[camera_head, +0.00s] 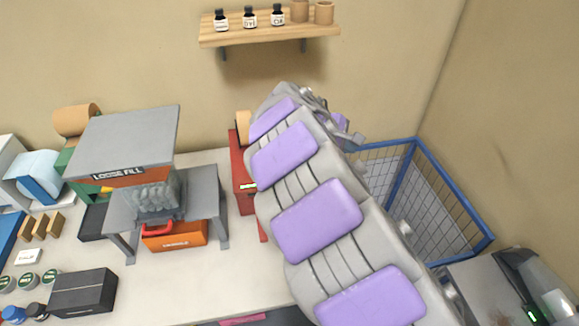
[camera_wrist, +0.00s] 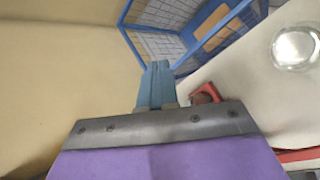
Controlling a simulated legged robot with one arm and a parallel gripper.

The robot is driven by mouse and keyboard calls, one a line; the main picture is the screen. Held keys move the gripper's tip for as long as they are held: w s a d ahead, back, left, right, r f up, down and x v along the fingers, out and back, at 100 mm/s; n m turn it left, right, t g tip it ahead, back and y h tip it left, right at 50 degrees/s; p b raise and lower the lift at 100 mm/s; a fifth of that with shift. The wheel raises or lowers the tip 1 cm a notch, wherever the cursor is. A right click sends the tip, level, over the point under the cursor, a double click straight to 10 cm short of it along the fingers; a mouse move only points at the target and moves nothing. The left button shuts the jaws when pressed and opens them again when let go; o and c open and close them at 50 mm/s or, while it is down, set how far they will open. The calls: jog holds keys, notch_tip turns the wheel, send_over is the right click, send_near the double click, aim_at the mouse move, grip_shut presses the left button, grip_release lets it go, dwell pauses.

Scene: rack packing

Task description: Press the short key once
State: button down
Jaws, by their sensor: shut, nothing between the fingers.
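No key marked short can be made out in either view. A red machine (camera_head: 241,170) with a small green-lit display stands on the table, mostly hidden behind my arm in the head view. Any keys on it are hidden there. My gripper (camera_wrist: 157,70) shows in the wrist view as blue fingers closed together, with nothing between them. A small red part with a dark middle (camera_wrist: 206,94) lies just right of the fingers in that view; I cannot tell what it is. In the head view my arm reaches up past the red machine, and the fingertips are not clear.
A blue wire cage (camera_head: 462,207) stands right of my arm, and also shows ahead of the fingers (camera_wrist: 128,22). A loose-fill hopper (camera_head: 128,135) stands left of the red machine. A wall shelf (camera_head: 270,36) holds bottles. A shiny round object (camera_wrist: 296,47) is at right.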

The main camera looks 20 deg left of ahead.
jog(key=a+f+n+t+y+p, duration=0.1)
jog(key=a+f+n, duration=0.15)
jog(key=a, duration=0.75)
jog(key=a+f+n+t+y+p, duration=0.15)
jog(key=a+n, duration=0.25)
jog(key=a, duration=0.5)
jog(key=shift+m+g, duration=0.25)
jog(key=shift+m, duration=0.1)
jog(key=f+b, duration=0.2)
jog(key=d+f+b, duration=0.1)
jog(key=f+b, duration=0.3)
jog(key=shift+s+d+f+b, duration=0.2)
jog(key=shift+d+f+b, duration=0.1)
jog(key=shift+f+b, duration=0.1)
jog(key=shift+d+f, duration=0.25)
jog(key=shift+f, duration=0.5)
jog(key=shift+a+f, duration=0.25)
jog(key=shift+f, duration=0.05)
jog(key=shift+a+f, duration=0.3)
jog(key=shift+a, duration=0.45)
jog(key=shift+d+r, duration=0.2)
jog(key=shift+d, duration=0.6)
jog(key=shift+a+f, duration=0.15)
jog(key=shift+a, duration=0.5)
jog(key=shift+d, duration=0.5)
